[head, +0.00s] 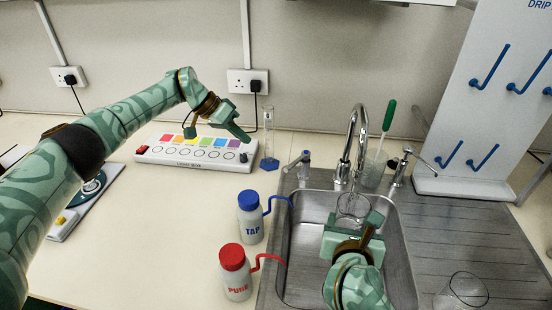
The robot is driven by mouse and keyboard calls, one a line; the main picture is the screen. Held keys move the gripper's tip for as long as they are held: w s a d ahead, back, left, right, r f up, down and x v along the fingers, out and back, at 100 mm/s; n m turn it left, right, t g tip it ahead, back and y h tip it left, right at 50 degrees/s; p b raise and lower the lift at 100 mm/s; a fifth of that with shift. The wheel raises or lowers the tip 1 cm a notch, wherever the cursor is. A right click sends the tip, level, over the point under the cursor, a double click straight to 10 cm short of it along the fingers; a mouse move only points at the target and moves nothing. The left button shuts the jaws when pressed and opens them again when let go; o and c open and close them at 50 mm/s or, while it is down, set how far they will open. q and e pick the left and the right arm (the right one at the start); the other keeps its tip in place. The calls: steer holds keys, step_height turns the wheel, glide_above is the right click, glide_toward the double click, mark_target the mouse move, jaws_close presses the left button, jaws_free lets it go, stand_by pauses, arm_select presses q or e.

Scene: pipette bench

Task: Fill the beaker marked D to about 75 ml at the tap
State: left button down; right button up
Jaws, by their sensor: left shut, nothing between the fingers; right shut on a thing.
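A clear glass beaker (353,205) is under the spout of the curved chrome tap (357,140), over the steel sink (310,220). My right gripper (356,226) is shut on this beaker from the front and hides its lower part. I cannot read a letter or a water level on it, nor tell whether water is running. Tap levers stand left (299,162) and right (402,167) of the spout. My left gripper (240,131) is shut and empty, above the right end of the light box and left of the left lever.
A second clear beaker (462,291) stands on the draining board (460,235). Bottles marked TAP (250,222) and PURE (236,280) stand left of the sink. A measuring cylinder (269,140), light box (190,152), green-handled tool (389,115) and drip rack (480,120) are behind.

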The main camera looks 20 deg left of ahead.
mark_target(297, 163)
arm_select(q)
steer(key=w+d+f, duration=0.1)
steer(key=d+f, duration=0.5)
steer(key=d, duration=0.4)
steer(key=shift+w+f, duration=0.2)
steer(key=shift+f, duration=0.2)
